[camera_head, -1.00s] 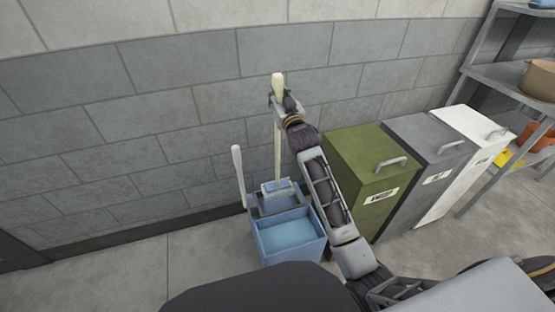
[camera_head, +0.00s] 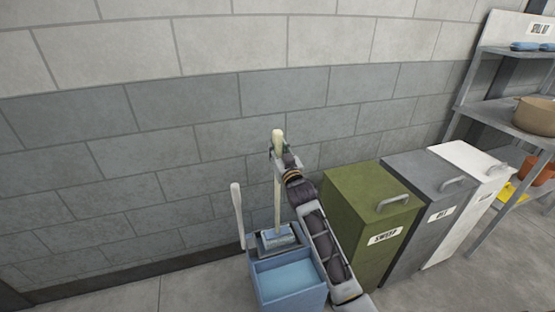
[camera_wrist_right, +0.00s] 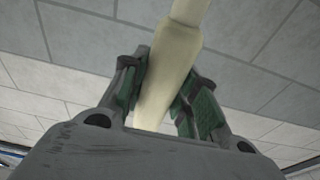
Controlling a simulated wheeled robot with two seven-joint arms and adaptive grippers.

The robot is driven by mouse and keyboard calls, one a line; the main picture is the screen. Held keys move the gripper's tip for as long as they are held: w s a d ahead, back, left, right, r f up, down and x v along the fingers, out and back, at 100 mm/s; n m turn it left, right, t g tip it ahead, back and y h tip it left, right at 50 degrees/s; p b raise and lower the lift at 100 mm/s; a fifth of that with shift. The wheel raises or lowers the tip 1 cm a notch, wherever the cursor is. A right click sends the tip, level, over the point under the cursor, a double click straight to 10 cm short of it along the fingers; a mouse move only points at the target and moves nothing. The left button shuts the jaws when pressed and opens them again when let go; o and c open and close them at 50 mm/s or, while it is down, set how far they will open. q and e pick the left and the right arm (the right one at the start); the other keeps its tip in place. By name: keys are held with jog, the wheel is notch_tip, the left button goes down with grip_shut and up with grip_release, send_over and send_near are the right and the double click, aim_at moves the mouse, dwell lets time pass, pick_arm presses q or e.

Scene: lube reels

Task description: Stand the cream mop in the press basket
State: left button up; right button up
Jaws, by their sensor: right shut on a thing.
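The cream mop (camera_head: 277,185) stands nearly upright, its blue-grey head (camera_head: 278,237) at the press basket (camera_head: 262,250) on the back of the blue bucket (camera_head: 290,280). I cannot tell how deep the head sits in the basket. My right gripper (camera_head: 279,152) is shut on the mop's handle near its top. The right wrist view shows the cream handle (camera_wrist_right: 168,85) between the two green-padded fingers (camera_wrist_right: 165,95). My left gripper is not in view.
A pale lever (camera_head: 237,210) rises at the bucket's left. A green bin (camera_head: 365,220), a grey bin (camera_head: 425,190) and a white bin (camera_head: 475,180) stand to the right, before a shelf rack (camera_head: 500,120). The grey block wall (camera_head: 120,150) is close behind.

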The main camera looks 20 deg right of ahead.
jog(key=shift+f, duration=0.7)
jog(key=shift+f+b, duration=0.4)
jog(key=shift+f, duration=0.9)
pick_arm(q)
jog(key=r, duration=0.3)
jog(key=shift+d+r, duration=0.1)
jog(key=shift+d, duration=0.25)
pick_arm(e)
jog(key=shift+f, duration=0.15)
jog(key=o, duration=1.1)
